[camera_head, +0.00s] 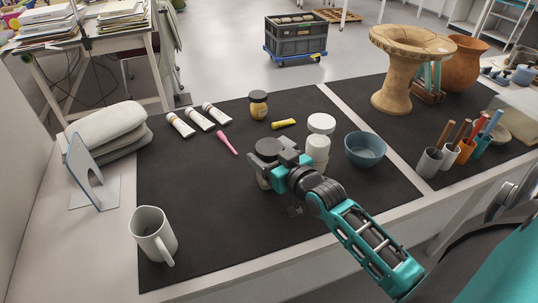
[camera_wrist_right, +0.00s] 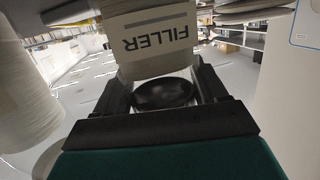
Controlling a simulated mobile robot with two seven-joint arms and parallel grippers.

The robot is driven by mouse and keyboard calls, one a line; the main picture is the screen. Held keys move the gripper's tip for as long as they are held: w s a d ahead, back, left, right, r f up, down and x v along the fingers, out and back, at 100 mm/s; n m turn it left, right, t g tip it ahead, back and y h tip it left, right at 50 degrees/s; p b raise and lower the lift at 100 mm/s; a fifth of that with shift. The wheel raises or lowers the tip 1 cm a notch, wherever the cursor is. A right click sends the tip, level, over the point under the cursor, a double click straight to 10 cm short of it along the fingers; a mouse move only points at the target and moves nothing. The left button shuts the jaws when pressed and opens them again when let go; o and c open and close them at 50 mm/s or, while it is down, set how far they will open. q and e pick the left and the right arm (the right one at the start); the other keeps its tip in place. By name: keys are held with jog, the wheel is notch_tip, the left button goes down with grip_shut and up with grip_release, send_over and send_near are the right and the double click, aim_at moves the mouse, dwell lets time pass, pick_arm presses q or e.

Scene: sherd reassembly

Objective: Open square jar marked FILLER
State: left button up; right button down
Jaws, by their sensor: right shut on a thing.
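The FILLER jar shows in the right wrist view with its pale label (camera_wrist_right: 155,38) upside down. Its round black lid (camera_wrist_right: 163,94) lies between the fingers of my right gripper (camera_wrist_right: 165,88), which is shut on it. In the head view the jar (camera_head: 263,183) stands on the dark mat, its dark lid (camera_head: 266,148) on top and its body mostly hidden behind my right gripper (camera_head: 279,160). I cannot tell whether the lid is seated or loose. My left gripper is in neither view.
White jars (camera_head: 317,150) and a blue bowl (camera_head: 365,148) stand close to the right. A dark-lidded jar (camera_head: 258,105), tubes (camera_head: 199,118), a pink tool (camera_head: 227,143) and a yellow item (camera_head: 284,124) lie behind. A mug (camera_head: 152,235) stands front left; the mat (camera_head: 215,220) beside it is clear.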

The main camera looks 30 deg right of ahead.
jog(key=shift+c, duration=0.3)
grip_release()
jog(key=shift+f, duration=0.1)
